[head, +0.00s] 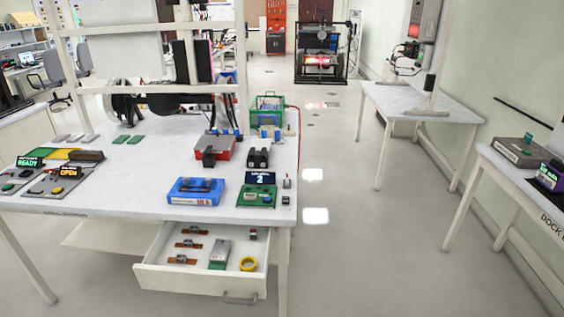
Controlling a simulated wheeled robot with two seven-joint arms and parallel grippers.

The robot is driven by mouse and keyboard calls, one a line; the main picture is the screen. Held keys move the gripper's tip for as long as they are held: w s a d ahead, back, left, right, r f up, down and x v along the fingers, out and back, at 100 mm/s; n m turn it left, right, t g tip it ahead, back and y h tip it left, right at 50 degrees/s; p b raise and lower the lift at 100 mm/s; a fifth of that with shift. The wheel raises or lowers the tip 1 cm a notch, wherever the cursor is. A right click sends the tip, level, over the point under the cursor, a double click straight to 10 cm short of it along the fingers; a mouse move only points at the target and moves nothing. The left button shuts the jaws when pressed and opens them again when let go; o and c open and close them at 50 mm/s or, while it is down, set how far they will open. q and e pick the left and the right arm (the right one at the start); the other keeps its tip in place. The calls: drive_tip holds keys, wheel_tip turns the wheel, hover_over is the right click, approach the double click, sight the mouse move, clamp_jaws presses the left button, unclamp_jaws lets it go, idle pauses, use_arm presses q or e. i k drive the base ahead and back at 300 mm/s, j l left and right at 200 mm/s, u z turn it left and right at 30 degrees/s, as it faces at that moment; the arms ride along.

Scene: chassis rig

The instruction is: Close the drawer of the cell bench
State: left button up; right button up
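The cell bench (130,205) is a white table at the left and centre of the head view. Its white drawer (190,281) is pulled out under the front edge, near the right front leg. A grey handle (240,299) sits on the right part of the drawer front. Inside the drawer are several small brown and grey parts, a grey-green block (220,254), a yellow ring (248,264) and a small dark and red piece (253,234). Neither of my grippers is in view.
On the bench top stand a blue box (196,191), a green device showing "2" (259,190) and a red box (214,148). Grey floor (350,235) is open to the right of the bench. Another table (415,104) and a dock table (515,178) stand along the right wall.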

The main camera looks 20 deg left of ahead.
sight(154, 273)
drive_tip(key=u, duration=1.2)
